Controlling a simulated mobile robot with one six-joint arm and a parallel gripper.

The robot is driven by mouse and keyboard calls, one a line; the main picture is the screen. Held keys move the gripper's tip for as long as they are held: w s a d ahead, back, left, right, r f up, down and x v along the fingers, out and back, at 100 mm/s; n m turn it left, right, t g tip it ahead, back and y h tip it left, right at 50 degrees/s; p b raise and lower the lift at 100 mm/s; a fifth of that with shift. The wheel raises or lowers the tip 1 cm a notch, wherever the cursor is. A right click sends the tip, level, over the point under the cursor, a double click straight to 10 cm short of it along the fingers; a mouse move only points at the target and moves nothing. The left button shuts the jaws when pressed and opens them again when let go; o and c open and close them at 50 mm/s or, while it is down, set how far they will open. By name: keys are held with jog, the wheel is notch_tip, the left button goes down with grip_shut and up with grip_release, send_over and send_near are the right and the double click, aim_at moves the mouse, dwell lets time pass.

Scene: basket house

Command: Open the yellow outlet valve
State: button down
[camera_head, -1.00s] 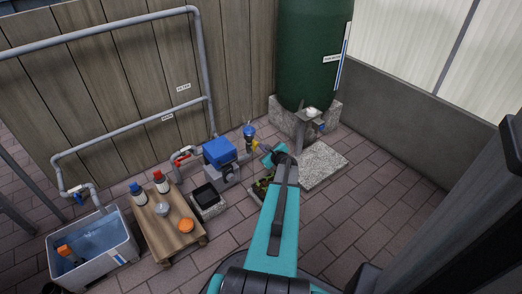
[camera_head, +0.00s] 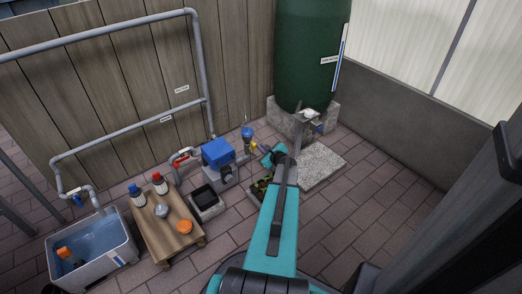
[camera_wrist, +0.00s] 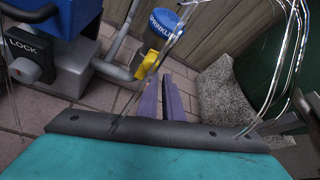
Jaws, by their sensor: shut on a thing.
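The yellow outlet valve (camera_wrist: 147,65) shows in the wrist view as a yellow lever on a grey pipe, beside a blue cap with white lettering. In the head view the valve (camera_head: 254,146) is a small yellow spot right of the blue pump. In the head view my gripper (camera_head: 262,149) reaches the valve from the right. The exact contact is partly hidden by the fingers.
The blue pump (camera_head: 218,152) stands left of the valve, with a red-handled valve (camera_head: 182,158) beyond it. The green tank (camera_head: 313,50) stands on concrete blocks behind. A wooden table (camera_head: 166,234) with bottles and a water tub (camera_head: 85,264) are at left.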

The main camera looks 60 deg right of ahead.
jog(key=s+a+p, duration=0.2)
jog(key=s+a, duration=0.1)
jog(key=s, duration=0.5)
jog(key=shift+s+a+p, duration=0.3)
jog(key=shift+a+p, duration=0.1)
dwell(0.5)
jog(key=shift+f, duration=0.1)
